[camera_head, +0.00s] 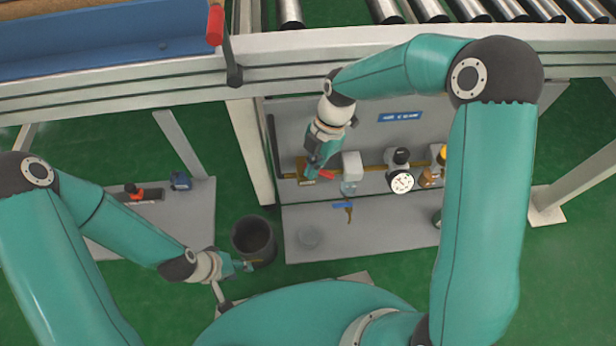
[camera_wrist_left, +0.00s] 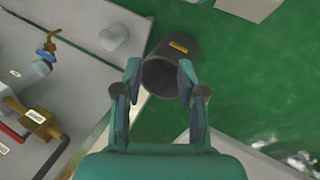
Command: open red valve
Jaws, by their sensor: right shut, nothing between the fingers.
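The red valve handle (camera_head: 327,175) shows in the head view beside a brass fitting at the left end of the pipe on the grey panel. My right gripper (camera_head: 314,170) is at this handle, shut with nothing held; whether it touches the handle I cannot tell. In the left wrist view, a red handle (camera_wrist_left: 12,133) sits by a brass valve body (camera_wrist_left: 40,120) at the lower left. My left gripper (camera_head: 243,266) is low, beside a dark bucket (camera_head: 254,238). In the left wrist view its fingers (camera_wrist_left: 159,78) are apart, with the bucket (camera_wrist_left: 160,76) appearing between and beyond them.
A blue-handled tap (camera_head: 343,206), a round gauge (camera_head: 401,182) and other fittings line the panel. A conveyor frame (camera_head: 300,60) with rollers spans above. A red-knobbed lever (camera_head: 215,25) stands at its edge. A grey plate (camera_head: 150,235) lies left; green floor is open around it.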

